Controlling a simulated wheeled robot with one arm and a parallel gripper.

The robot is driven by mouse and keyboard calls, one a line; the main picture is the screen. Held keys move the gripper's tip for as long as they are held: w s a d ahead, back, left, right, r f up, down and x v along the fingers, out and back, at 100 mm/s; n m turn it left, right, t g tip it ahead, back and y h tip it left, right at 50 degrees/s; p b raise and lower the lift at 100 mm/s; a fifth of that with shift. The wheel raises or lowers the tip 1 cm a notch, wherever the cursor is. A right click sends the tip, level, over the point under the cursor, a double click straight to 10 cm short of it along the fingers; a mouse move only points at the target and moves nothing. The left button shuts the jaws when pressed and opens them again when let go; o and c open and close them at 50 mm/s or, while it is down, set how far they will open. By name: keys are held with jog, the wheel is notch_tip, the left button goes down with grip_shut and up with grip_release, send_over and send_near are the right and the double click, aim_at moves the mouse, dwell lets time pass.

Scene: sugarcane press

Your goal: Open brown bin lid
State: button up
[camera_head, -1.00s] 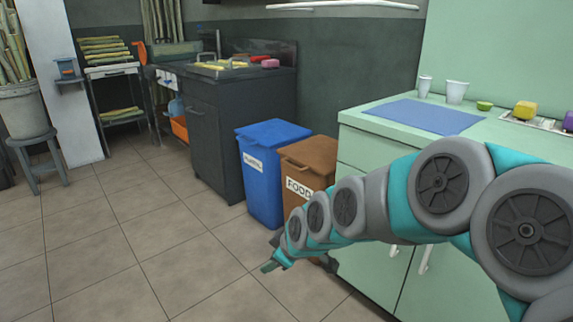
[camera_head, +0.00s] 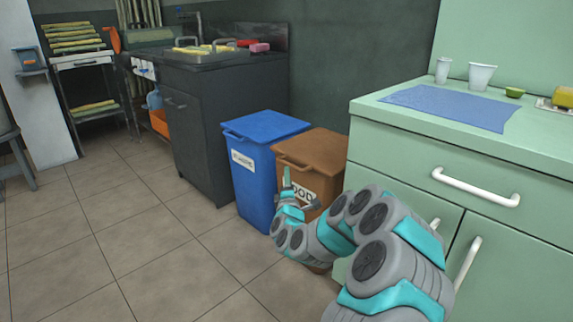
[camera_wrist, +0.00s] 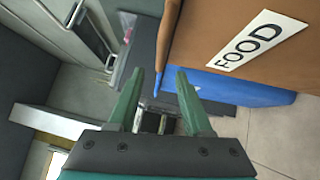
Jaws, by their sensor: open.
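The brown bin (camera_head: 300,185) with a white FOOD label stands between the blue bin and the green cabinet. Its brown lid (camera_head: 315,145) is shut. My gripper (camera_head: 298,187) is open in front of the bin, below the lid's front edge, and covers part of the label. In the wrist view my gripper (camera_wrist: 158,80) shows two green fingers spread apart, with nothing held between them. The brown bin's front (camera_wrist: 215,35) and its FOOD label lie beyond and to the right of the fingers, with the picture turned. Whether a finger touches the bin cannot be told.
The blue bin (camera_head: 247,180), lid shut, stands close on the left. The green cabinet (camera_head: 420,175) with white handles stands close on the right, cups and a blue mat (camera_head: 450,107) on top. A dark sink cabinet (camera_head: 200,130) is behind. The tiled floor at left is clear.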

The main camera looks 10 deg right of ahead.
jog(key=shift+w+d+r+b, duration=0.15)
jog(key=shift+w+d, duration=0.1)
jog(key=shift+w, duration=1.05)
jog(key=shift+w+d+r+b, duration=0.15)
jog(key=shift+w+d, duration=0.05)
jog(key=shift+w, duration=1.05)
jog(key=shift+w+d+r+b, duration=0.15)
jog(key=shift+w+d, duration=0.1)
jog(key=shift+w, duration=1.05)
grip_shut()
